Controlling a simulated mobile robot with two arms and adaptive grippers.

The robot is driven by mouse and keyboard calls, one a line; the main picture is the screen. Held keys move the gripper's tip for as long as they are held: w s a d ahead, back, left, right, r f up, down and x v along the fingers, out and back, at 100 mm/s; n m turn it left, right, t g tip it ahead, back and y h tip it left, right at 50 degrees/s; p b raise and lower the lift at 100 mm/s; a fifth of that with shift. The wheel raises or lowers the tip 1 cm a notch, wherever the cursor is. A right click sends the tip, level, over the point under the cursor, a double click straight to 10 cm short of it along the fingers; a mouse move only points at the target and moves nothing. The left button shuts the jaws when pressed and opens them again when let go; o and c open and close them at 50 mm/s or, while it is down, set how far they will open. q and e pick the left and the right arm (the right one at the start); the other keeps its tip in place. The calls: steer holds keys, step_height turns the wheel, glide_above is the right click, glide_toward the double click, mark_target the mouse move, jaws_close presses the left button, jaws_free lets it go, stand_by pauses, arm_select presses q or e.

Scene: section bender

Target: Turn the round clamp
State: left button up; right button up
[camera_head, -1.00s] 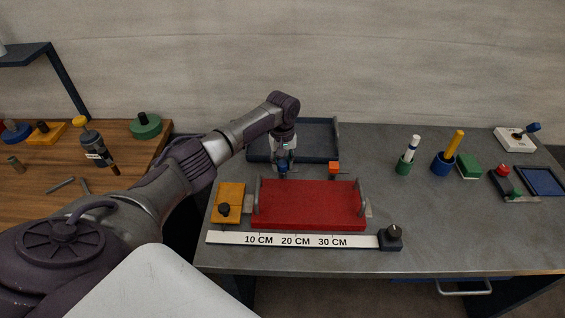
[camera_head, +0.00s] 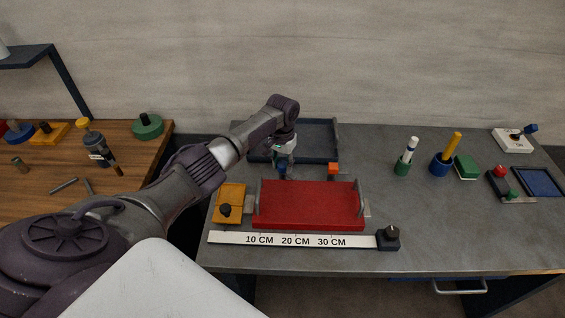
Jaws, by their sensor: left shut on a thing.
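My left gripper (camera_head: 284,166) points down behind the red block (camera_head: 310,204), near its back left. It is shut on a small blue part, the round clamp (camera_head: 282,174), which shows just under the fingers and is mostly hidden by them. An orange, square-looking clamp (camera_head: 333,169) stands apart to the right, also behind the red block. My right gripper is not in view.
A yellow block with a black knob (camera_head: 230,201) sits left of the red block. A marked ruler (camera_head: 295,239) lies in front. A dark tray (camera_head: 313,138) is behind the gripper.

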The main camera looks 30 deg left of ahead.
mark_target(283, 164)
arm_select(q)
steer(key=m, duration=0.5)
steer(key=shift+w+r+m, duration=0.1)
steer(key=shift+m, duration=0.2)
steer(key=m, duration=0.3)
steer(key=shift+m, duration=0.7)
steer(key=o, duration=1.2)
steer(key=shift+c, duration=0.2)
step_height(283, 164, up, 12)
